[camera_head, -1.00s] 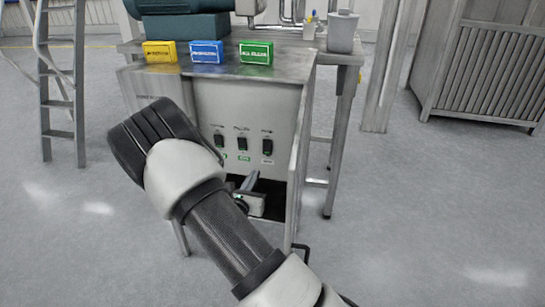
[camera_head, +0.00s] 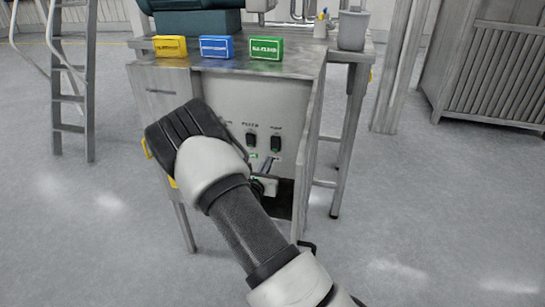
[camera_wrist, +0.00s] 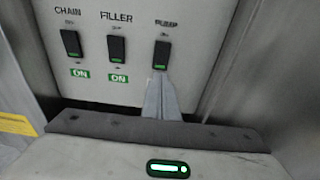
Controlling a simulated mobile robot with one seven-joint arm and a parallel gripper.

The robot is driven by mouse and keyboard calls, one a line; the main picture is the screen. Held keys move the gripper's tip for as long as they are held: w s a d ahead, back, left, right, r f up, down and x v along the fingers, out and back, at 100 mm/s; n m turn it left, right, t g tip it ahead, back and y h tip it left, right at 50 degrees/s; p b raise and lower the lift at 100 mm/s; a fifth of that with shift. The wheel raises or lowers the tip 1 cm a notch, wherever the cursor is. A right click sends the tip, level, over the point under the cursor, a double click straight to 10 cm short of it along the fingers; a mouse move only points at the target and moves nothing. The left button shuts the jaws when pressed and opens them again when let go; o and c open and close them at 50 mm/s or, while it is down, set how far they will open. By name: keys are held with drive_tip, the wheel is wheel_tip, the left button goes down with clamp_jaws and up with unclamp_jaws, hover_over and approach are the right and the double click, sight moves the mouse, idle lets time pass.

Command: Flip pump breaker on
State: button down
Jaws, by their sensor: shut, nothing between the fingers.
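The pump breaker (camera_wrist: 161,55) is a black rocker switch at the right of a grey panel, under the word PUMP; its lower end shows green. It also shows in the head view (camera_head: 276,143). My gripper (camera_wrist: 160,80) is shut and empty, its fingertips just below the pump breaker, close to or touching its lower end; I cannot tell which. The fingers hide the spot beneath it where a status label could be. In the head view, my gripper (camera_head: 269,164) is small and partly hidden by my arm.
The chain breaker (camera_wrist: 71,43) and filler breaker (camera_wrist: 117,49) sit left of the pump breaker, each above a green ON label. A metal side wall (camera_wrist: 240,60) stands close on the right. Yellow (camera_head: 170,46), blue (camera_head: 216,47) and green (camera_head: 266,48) boxes sit above the panel.

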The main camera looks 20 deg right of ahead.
sight(275, 149)
drive_tip(key=b+x, duration=0.1)
drive_tip(key=x, duration=0.5)
drive_tip(key=shift+w+d, duration=0.2)
drive_tip(key=shift+w, duration=0.05)
